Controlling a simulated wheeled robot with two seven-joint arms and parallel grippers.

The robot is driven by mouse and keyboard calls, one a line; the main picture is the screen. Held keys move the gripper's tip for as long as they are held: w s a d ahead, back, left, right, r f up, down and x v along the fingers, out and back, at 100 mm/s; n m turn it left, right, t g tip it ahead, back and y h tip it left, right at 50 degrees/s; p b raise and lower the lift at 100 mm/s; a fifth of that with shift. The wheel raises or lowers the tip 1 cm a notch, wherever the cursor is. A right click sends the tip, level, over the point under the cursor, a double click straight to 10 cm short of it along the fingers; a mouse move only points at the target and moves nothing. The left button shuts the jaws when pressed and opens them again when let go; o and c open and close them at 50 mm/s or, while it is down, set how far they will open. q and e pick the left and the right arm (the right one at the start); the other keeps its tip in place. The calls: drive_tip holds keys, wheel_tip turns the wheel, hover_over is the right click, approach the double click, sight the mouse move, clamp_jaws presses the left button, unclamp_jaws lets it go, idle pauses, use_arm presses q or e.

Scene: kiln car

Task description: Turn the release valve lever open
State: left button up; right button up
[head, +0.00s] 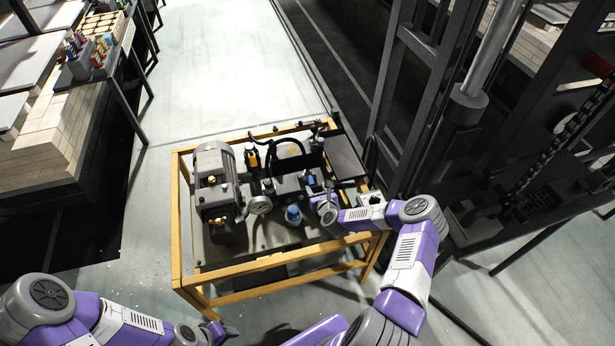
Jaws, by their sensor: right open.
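A hydraulic power unit (222,185) with a grey motor, gauge, hoses and valve blocks sits inside a yellow frame (176,230). My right gripper (314,188) is at the right part of the unit, among the valve parts and close to a small blue part (311,180). The gripper is open. I cannot make out the release valve lever for sure; it is small or hidden by the gripper and wrist. I cannot tell whether the gripper touches it. My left gripper (218,332) is low at the bottom edge, in front of the frame and away from the unit; its jaws are unclear.
A blue cap (293,214) stands left of my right wrist. The frame's front rail (270,262) runs below my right forearm. Dark steel uprights (410,90) stand close on the right. A bench with bottles (75,45) is at the upper left. The floor (220,70) behind is clear.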

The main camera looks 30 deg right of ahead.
sight(311, 180)
drive_tip(key=b+x, duration=0.1)
drive_tip(key=x, duration=0.3)
drive_tip(key=shift+w+f, duration=0.1)
drive_tip(key=shift+f, duration=0.05)
drive_tip(key=shift+b+x, duration=0.5)
drive_tip(key=shift+x, duration=0.45)
drive_tip(key=shift+c, duration=0.3)
clamp_jaws()
